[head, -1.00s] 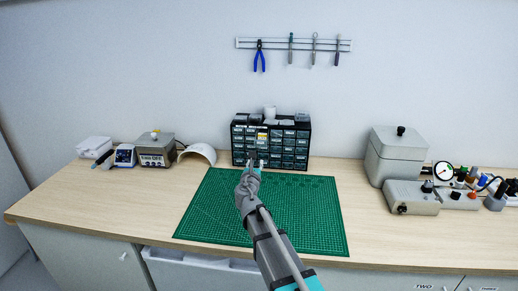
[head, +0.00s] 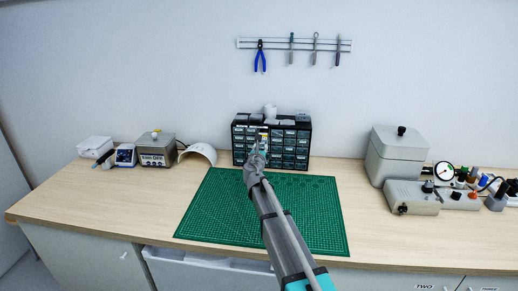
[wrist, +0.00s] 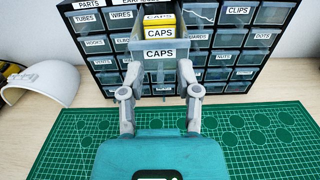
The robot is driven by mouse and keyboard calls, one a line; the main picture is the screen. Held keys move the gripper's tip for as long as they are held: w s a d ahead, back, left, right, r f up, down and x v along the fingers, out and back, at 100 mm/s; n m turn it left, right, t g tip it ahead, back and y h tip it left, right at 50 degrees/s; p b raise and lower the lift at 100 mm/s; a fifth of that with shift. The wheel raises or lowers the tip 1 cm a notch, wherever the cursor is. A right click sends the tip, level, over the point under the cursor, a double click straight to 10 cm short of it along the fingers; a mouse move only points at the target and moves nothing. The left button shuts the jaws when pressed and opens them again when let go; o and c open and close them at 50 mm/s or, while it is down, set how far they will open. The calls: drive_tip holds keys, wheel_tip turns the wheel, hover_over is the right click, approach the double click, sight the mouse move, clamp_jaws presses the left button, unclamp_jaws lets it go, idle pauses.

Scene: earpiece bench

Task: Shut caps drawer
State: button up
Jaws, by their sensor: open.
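The caps drawer (wrist: 174,70) stands out from the small-parts cabinet (head: 306,122), its front labelled CAPS facing me. A yellow thing with its own CAPS label (wrist: 160,32) shows inside the drawer. My gripper (wrist: 160,76) is open, with one finger at each side of the drawer front in the wrist view. I cannot tell whether the fingers touch it. In the head view my gripper (head: 262,146) is in front of the cabinet and hides part of its drawers.
A green cutting mat (head: 315,215) lies in front of the cabinet and is clear. A white curved shell (head: 198,153) stands to the left, a grey lidded box (head: 397,155) to the right. Pliers (head: 260,57) and other tools hang on the wall rail.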

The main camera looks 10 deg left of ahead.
sight(264, 136)
drive_tip(key=shift+w, duration=0.1)
clamp_jaws()
idle(0.3)
drive_tip(key=w, duration=1.1)
drive_tip(key=shift+d, duration=0.2)
unclamp_jaws()
